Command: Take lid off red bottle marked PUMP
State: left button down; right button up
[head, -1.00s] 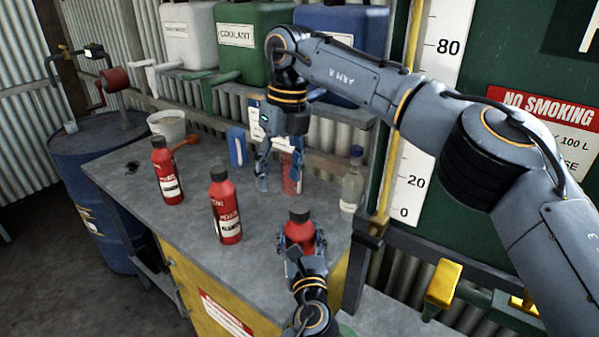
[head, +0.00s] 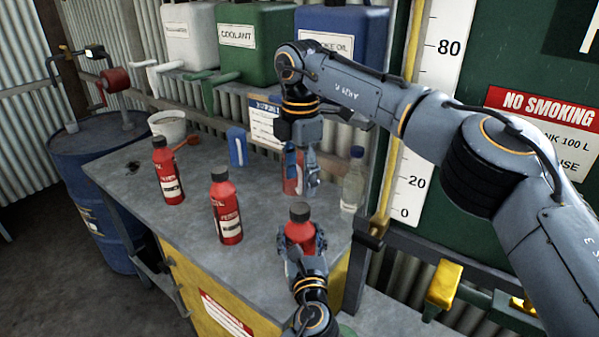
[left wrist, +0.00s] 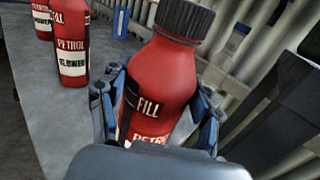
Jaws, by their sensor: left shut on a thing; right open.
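A red bottle with a dark ribbed cap (head: 300,212) stands upright at the bench's front right corner. My left gripper (head: 302,246) is shut around its body. In the left wrist view the held bottle (left wrist: 163,85) shows "FILL" and part of "PETROL"; its cap is on. My right gripper (head: 303,180) is open and empty, pointing down behind and above the held bottle, apart from its cap. Another red bottle (head: 290,182) is partly hidden behind the right gripper. Two more capped red bottles, one in the middle (head: 226,207) and one at left (head: 168,172), stand upright. I cannot read PUMP on any.
A clear bottle (head: 353,182) stands at the bench's right rear. A blue container (head: 237,147), a white bucket (head: 168,125) and a red funnel-like item (head: 187,143) are at the back. Coloured tanks (head: 256,45) sit above. The grey bench top (head: 265,245) is clear between the middle and held bottles.

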aim_at(300, 207)
notch_tip(300, 207, down, 7)
jog(key=shift+f, duration=0.2)
dwell(0.3)
